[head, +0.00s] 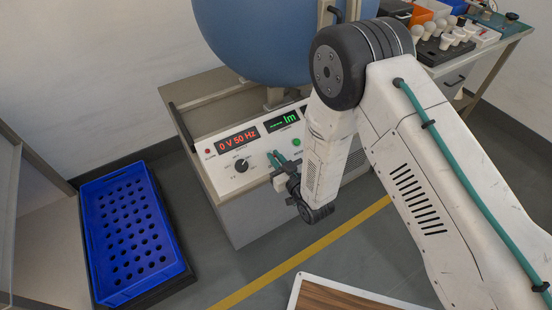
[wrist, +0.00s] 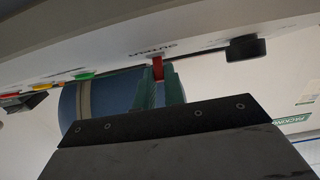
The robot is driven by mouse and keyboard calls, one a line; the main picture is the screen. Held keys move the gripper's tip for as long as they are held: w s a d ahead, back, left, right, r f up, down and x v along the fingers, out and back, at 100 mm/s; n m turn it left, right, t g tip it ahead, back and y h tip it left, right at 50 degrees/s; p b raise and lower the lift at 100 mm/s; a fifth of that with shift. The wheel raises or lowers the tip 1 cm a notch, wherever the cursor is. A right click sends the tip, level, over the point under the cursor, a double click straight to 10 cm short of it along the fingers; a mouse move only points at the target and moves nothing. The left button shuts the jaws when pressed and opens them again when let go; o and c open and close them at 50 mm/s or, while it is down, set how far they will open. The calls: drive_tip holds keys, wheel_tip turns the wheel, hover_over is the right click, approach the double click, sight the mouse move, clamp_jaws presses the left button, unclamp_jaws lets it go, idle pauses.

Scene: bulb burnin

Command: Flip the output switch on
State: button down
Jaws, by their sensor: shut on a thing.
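The output switch (wrist: 158,70) is a red lever under an upside-down "OUTPUT" label on the light front panel in the wrist view. My gripper (wrist: 159,82) has its two teal fingers shut on it, one on each side. In the head view, my gripper (head: 280,160) is at the sloped panel (head: 222,180) of the test bench, and its fingers and wrist hide the switch. The red display (head: 237,141) reads "0 V 50 Hz". The green display (head: 282,121) shows dashes and "lm". I cannot tell which way the lever is set.
A black knob (head: 241,165) sits left of my gripper on the panel, and a green button (head: 296,142) sits just above right. A large blue sphere (head: 270,40) stands behind. A blue crate (head: 88,230) with holes lies on the floor at left. A bench holds bulbs (head: 447,40).

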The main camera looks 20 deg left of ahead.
sight(267, 150)
drive_tip(key=shift+w+a+r+g+h, duration=0.15)
drive_tip(key=shift+r+g+h, duration=0.15)
drive_tip(key=shift+g+h, duration=0.15)
drive_tip(key=shift+w+a+r+g+h, duration=0.1)
drive_tip(key=shift+r+g+h, duration=0.25)
drive_tip(key=shift+h, duration=0.2)
drive_tip(key=h, duration=0.1)
drive_tip(key=g+h, duration=0.1)
drive_tip(key=a+g, duration=0.1)
drive_tip(key=shift+w+r+h, duration=0.35)
drive_tip(key=shift+r+h, duration=0.05)
drive_tip(key=shift+w+a+r+g+h, duration=0.1)
drive_tip(key=shift+w+a+g+h, duration=0.1)
drive_tip(key=shift+g+h, duration=0.4)
drive_tip(key=shift+w+a+g+h, duration=0.1)
drive_tip(key=shift+a+g+h, duration=0.05)
drive_tip(key=shift+g+h, duration=0.45)
drive_tip(key=shift+a+g+h, duration=0.3)
drive_tip(key=shift+g+h, duration=0.3)
drive_tip(key=shift+h, duration=0.3)
drive_tip(key=c, duration=1.5)
unclamp_jaws()
drive_tip(key=shift+a, duration=0.1)
drive_tip(key=shift+w+d, duration=0.15)
drive_tip(key=shift+d, duration=0.05)
drive_tip(key=shift+v, duration=3.85)
